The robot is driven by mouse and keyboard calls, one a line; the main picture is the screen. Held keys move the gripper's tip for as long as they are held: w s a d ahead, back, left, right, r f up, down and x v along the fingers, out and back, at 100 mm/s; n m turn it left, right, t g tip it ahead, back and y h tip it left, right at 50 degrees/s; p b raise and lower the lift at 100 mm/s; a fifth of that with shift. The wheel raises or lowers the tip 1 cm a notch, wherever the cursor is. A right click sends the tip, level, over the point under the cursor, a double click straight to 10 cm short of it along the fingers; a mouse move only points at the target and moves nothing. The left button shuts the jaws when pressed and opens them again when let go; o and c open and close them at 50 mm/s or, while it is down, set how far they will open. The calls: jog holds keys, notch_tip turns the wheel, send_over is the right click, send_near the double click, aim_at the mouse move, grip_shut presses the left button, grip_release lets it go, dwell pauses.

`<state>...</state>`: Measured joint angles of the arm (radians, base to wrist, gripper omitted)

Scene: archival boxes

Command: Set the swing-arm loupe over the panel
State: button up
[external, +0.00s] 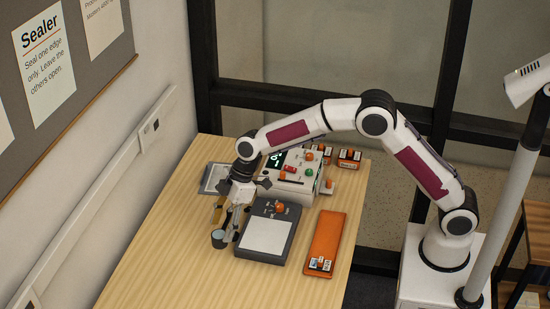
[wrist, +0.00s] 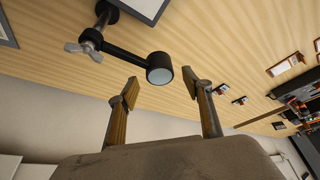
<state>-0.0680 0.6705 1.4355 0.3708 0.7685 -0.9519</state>
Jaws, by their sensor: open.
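The swing-arm loupe shows in the wrist view as a short black cylinder (wrist: 160,68) with a pale lens, on a dark arm from a pivot with a grey wing nut. In the external view its head (external: 218,240) is off the left side of the dark grey unit, not above the white panel (external: 268,237). A corner of the panel shows at the top of the wrist view (wrist: 150,6). My gripper (external: 228,222) is open and empty above the loupe. In the wrist view the loupe head appears just beyond the gap between my fingertips (wrist: 160,87).
A white control box (external: 295,178) with coloured knobs stands behind the unit. An orange tray (external: 325,245) lies to its right. A grey framed plate (external: 214,178) lies at the back left. Small orange-and-white items (external: 349,158) stand at the back. The front left table is clear.

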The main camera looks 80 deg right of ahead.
aim_at(221, 233)
jog(key=shift+x, duration=2)
grip_shut()
